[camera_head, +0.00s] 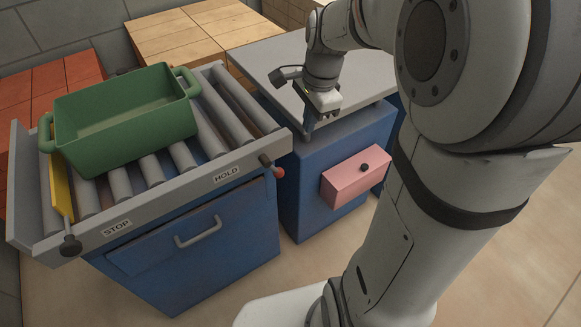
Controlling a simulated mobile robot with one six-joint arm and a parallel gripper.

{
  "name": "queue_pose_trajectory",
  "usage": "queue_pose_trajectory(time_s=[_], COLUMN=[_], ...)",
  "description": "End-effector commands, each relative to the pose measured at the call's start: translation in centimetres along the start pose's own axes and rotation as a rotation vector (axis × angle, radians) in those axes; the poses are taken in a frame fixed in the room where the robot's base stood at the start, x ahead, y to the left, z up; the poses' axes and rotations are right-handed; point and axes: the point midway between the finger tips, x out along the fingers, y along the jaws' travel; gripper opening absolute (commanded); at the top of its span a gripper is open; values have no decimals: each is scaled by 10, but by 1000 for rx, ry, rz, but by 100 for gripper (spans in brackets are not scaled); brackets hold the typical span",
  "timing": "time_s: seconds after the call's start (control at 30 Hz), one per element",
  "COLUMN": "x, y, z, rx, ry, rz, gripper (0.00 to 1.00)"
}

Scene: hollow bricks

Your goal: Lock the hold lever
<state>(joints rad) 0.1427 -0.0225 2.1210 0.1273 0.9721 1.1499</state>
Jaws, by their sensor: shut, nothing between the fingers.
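The hold lever (266,161) is a short dark lever with a red knob (280,173). It sits at the right end of the conveyor's front rail, beside the HOLD label (227,174). The knob points down and to the right. My gripper (323,117) points down, shut and empty, above the front of the grey-topped blue cabinet. It is to the right of and higher in the picture than the lever, apart from it. A green bin (120,118) stands on the rollers at the left.
A yellow stop plate (61,190) with a dark knob (70,246) is by the STOP label (116,228). A pink drawer (355,177) sticks out of the blue cabinet (300,207). Wooden and red blocks (190,35) stand behind. The floor between is clear.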

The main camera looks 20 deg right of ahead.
Motion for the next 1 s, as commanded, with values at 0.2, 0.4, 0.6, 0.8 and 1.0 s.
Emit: queue_pose_trajectory(time_s=[0.2,0.4,0.6,0.8,1.0], x=[3,24,69,107,122], y=[2,1,1,0,-2], z=[6,8,9,14,33], rx=[33,33,32,30,31], ry=[-29,-32,-32,-31,-30], rz=[-19,-16,-14,-17,-19], gripper=[0,0,0,0,0])
